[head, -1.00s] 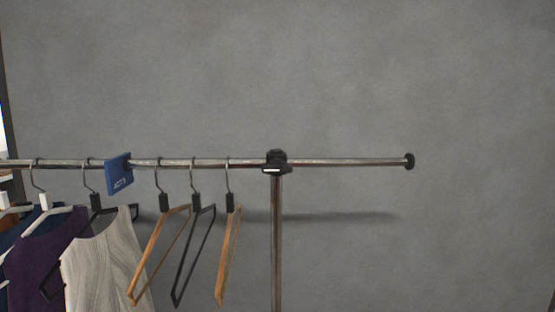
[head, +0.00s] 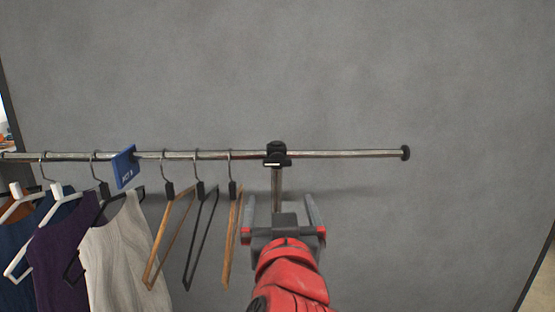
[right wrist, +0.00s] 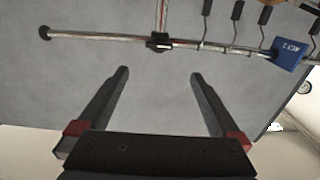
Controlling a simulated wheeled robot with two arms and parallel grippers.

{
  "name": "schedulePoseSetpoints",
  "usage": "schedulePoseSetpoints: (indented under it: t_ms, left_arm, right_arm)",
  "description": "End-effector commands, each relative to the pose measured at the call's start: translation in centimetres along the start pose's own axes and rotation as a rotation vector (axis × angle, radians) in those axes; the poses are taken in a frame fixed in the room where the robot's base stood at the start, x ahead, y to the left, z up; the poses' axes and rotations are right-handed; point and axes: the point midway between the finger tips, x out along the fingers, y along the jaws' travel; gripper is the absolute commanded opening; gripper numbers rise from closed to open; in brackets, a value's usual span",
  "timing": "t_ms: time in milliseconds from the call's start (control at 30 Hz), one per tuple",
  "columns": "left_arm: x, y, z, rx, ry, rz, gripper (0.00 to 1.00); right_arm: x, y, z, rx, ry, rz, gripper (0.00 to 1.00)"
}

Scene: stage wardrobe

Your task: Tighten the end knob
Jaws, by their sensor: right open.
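A chrome clothes rail (head: 345,154) runs across the head view. A round black end knob (head: 405,153) caps its right end; in the right wrist view the knob (right wrist: 44,32) is at upper left. A black clamp (head: 276,154) with a knob-like top joins the rail to the upright post; it also shows in the right wrist view (right wrist: 158,41). My right gripper (head: 281,200) is open and empty, below the clamp in the head view, with its fingers pointing toward the rail. It touches neither the clamp nor the end knob. My left gripper is out of view.
Wooden and black empty hangers (head: 165,235) hang left of the post, close to my right gripper. The space right of the post is clear before a grey wall.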

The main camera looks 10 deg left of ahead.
Motion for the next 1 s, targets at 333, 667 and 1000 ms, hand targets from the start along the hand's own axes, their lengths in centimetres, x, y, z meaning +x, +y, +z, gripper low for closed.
schedulePoseSetpoints:
  t_ms: [333,667,1000]
  left_arm:
    - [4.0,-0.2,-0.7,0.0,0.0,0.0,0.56]
    - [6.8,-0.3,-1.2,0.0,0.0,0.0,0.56]
    - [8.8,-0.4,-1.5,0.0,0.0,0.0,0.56]
  right_arm:
    - [5.4,0.2,-0.2,-0.004,-0.007,0.004,1.0]
    - [11.7,0.4,-0.5,-0.001,0.0,0.006,1.0]
    - [16.3,0.2,-0.4,-0.003,0.003,0.004,1.0]
